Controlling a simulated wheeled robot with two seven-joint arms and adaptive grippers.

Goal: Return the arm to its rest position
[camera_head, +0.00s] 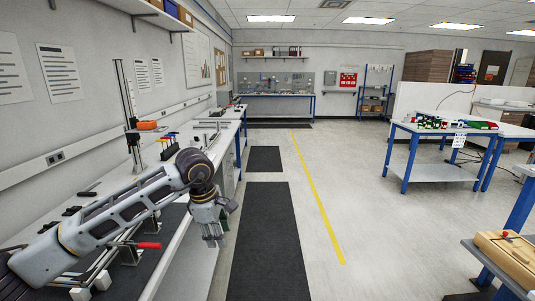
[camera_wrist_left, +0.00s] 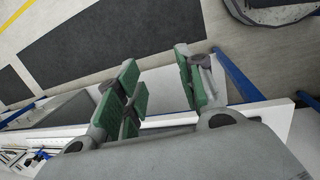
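My left arm (camera_head: 120,215) reaches in from the lower left over the workbench in the head view. My left gripper (camera_head: 214,236) hangs at the front edge of the bench, over the aisle side, with its fingers pointing down. In the left wrist view the gripper (camera_wrist_left: 160,82) shows green-padded fingers spread apart, with nothing between them. The bench edge and floor show behind the fingers. My right arm and right gripper are in neither view.
The left workbench (camera_head: 177,250) carries a stand (camera_head: 128,115), screwdrivers (camera_head: 168,142) and a red-handled clamp (camera_head: 148,245). Dark mats (camera_head: 265,245) and a yellow line (camera_head: 318,200) lie on the clear floor. A blue-legged table (camera_head: 430,172) stands right.

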